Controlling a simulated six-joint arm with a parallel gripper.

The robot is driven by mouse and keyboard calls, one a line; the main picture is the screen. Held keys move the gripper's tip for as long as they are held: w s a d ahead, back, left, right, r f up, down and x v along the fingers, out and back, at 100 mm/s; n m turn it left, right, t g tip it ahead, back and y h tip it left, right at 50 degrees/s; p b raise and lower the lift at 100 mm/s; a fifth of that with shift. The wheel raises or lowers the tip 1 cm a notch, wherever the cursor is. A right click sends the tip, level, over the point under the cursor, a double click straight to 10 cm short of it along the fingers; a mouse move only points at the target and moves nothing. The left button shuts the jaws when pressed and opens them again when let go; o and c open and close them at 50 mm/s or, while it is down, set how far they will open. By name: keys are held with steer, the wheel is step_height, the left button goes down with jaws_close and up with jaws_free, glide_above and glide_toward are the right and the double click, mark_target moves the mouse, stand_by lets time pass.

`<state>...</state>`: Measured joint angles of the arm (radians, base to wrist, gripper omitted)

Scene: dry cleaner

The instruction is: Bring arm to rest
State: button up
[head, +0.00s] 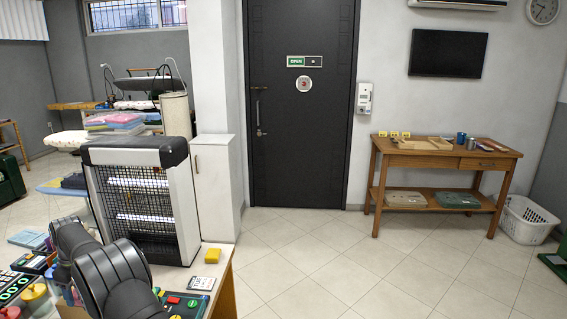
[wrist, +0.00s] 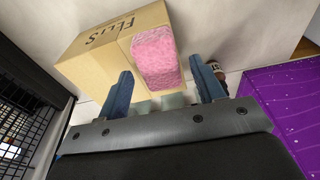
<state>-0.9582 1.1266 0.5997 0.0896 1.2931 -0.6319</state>
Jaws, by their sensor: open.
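My arm shows at the lower left of the head view, bent over the counter (head: 222,277); its gripper is hidden there. In the wrist view my gripper (wrist: 165,88) is open, its two blue fingers apart with nothing held between them. Beyond the fingers is a cardboard box (wrist: 90,65) with dark lettering. A pink fuzzy block (wrist: 157,55) is at the box's right side, past the fingertips. I cannot tell how far the fingers are from it.
A black-and-white cage-fronted unit (head: 150,200) stands beside my arm. In the wrist view a purple panel (wrist: 290,100) is at right. Open tiled floor (head: 330,265) lies right of the counter.

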step_height(320, 180, down, 2)
step_height(320, 180, up, 12)
steer(key=d, duration=0.2)
steer(key=f, duration=0.4)
steer(key=a+f, duration=0.1)
steer(key=f, duration=0.2)
steer(key=a+f, duration=0.1)
steer(key=f, duration=0.3)
steer(key=shift+f, duration=0.3)
steer(key=shift+r, duration=0.35)
step_height(320, 180, up, 4)
steer(key=shift+f, duration=0.2)
steer(key=w+d+r, duration=0.5)
steer(key=d+r, duration=0.2)
steer(key=d, duration=0.4)
steer(key=s+f, duration=1.1)
steer(key=s, duration=0.2)
steer(key=s+a+f, duration=0.2)
steer(key=a, duration=0.1)
steer(key=s+a+f, duration=0.2)
steer(key=a+f, duration=0.1)
steer(key=s+a+f, duration=0.2)
steer(key=a, duration=0.2)
steer(key=shift+f, duration=1)
steer(key=shift+o, duration=0.2)
